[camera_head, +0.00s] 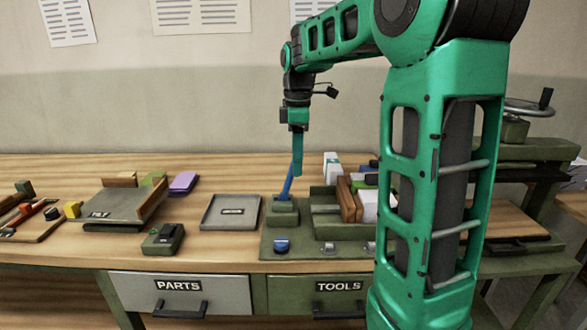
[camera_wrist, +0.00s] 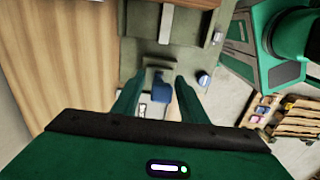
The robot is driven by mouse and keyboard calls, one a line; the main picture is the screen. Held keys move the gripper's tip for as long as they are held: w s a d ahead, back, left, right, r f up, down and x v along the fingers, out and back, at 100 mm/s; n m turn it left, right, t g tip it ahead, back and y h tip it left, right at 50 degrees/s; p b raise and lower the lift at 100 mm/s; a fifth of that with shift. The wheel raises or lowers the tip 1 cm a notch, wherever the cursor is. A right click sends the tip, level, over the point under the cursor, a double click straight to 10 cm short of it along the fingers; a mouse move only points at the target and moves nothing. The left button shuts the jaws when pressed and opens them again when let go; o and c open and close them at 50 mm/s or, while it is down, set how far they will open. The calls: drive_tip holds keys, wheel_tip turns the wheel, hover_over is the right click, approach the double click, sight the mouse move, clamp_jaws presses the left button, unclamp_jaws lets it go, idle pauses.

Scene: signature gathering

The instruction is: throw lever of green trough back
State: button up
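The green trough (camera_head: 325,222) stands on the right part of the bench and holds upright white and brown pieces. At its left is a green block (camera_head: 283,216), from which a blue lever (camera_head: 287,188) rises, leaning slightly right at the top. My gripper (camera_head: 297,172) points down over the lever's upper end. In the wrist view the fingers of my gripper (camera_wrist: 160,100) are apart, with the blue lever (camera_wrist: 161,91) between them. A gap shows beside the lever, and I cannot tell whether a finger touches it.
A blue knob (camera_head: 281,246) sits on the base plate in front of the block. Bench behind the lever is clear.

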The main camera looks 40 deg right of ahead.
drive_tip(key=shift+f, duration=1.05)
clamp_jaws()
